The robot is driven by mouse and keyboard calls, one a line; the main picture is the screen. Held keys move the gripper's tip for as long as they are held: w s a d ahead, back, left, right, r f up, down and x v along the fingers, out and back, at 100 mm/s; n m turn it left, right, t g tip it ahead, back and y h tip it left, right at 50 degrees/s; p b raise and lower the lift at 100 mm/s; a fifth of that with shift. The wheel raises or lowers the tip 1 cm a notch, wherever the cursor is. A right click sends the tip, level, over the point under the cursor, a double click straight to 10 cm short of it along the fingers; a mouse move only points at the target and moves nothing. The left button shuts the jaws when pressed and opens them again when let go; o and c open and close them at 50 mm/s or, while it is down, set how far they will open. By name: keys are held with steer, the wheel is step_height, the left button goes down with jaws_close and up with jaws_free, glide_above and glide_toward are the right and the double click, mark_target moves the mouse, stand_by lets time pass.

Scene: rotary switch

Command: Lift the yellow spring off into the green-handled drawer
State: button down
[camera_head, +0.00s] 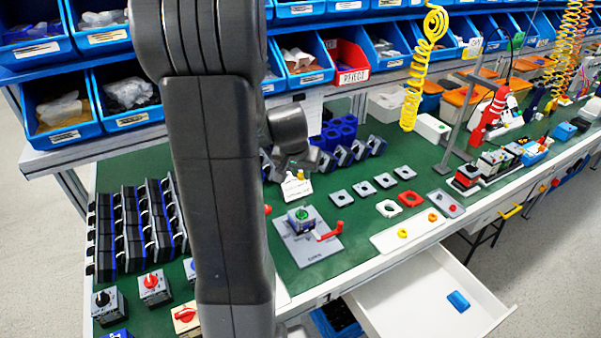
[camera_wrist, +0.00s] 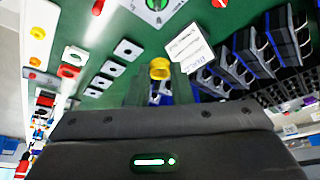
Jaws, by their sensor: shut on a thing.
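My gripper (camera_wrist: 159,76) is shut on a small yellow ring-shaped piece, the yellow spring (camera_wrist: 159,67), which sits between its fingertips in the wrist view. In the head view the yellow spring (camera_head: 300,176) is a small spot below my wrist, above the green bench; my arm hides part of the gripper. A switch body with a green top (camera_head: 302,216) stands on a grey plate (camera_head: 308,252), with a red lever beside it. A white drawer (camera_head: 405,310) is open below the bench's front edge, with a blue block (camera_head: 458,301) inside. Its handle cannot be made out.
A white strip (camera_head: 415,235) with small yellow and orange pieces lies at the front edge. Square grey plates and red and white frames lie behind it. A white labelled card (camera_head: 297,188) stands near my gripper. Dark racks (camera_head: 135,225) fill the left. Yellow coiled hoses (camera_head: 412,105) hang at right.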

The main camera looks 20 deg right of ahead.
mark_target(301, 177)
steer(key=shift+r+p, duration=1.2)
steer(key=shift+r, duration=0.75)
